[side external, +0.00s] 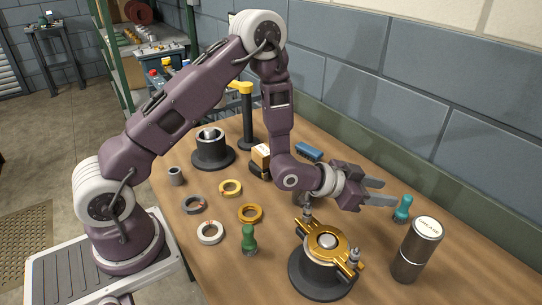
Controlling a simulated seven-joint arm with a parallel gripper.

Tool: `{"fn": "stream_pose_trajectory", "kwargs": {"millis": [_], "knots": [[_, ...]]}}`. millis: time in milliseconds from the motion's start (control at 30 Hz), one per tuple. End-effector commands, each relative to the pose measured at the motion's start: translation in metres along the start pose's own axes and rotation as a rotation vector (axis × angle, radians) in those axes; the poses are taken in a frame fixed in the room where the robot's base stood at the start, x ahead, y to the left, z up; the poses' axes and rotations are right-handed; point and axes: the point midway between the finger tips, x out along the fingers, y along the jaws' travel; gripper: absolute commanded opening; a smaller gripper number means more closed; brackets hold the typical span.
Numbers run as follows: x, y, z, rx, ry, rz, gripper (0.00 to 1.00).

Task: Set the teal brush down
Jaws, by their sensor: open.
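The teal brush (403,209) stands upright on the wooden table, near the wall side and left of the grease can. My gripper (389,191) is open and empty, its two fingers pointing right toward the teal brush. The fingertips are just left of the brush's top in the picture. The brush is not between closed fingers. From this single view I cannot tell the exact gap between fingertips and brush.
A black grease can (416,250) stands right of the teal brush. A gold-topped casing on a dark base (322,278) is below my gripper. A green brush-like piece (249,241), several rings (250,213) and a blue block (309,152) lie around. The right front table is clear.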

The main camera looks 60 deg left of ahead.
Motion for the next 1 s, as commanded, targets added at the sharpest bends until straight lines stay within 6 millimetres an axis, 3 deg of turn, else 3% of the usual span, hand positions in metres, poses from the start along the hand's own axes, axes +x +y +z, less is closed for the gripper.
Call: {"fn": "stream_pose_trajectory", "kwargs": {"millis": [167,267,367,467,500,600,700,833,1000], "knots": [[-0.023,-0.013,-0.033,0.033,-0.067,-0.044,0.43],[-0.067,-0.028,-0.063,0.048,-0.174,-0.113,0.43],[-0.131,-0.037,-0.085,0.027,-0.288,-0.191,0.43],[-0.213,-0.034,-0.091,-0.035,-0.404,-0.262,0.43],[-0.247,-0.029,-0.088,-0.068,-0.448,-0.284,0.43],[-0.323,-0.008,-0.069,-0.156,-0.546,-0.31,0.43],[-0.374,0.014,-0.047,-0.223,-0.618,-0.309,0.43],[-0.405,0.03,-0.029,-0.266,-0.666,-0.298,0.43],[-0.409,0.033,-0.026,-0.272,-0.678,-0.296,0.43]]}}
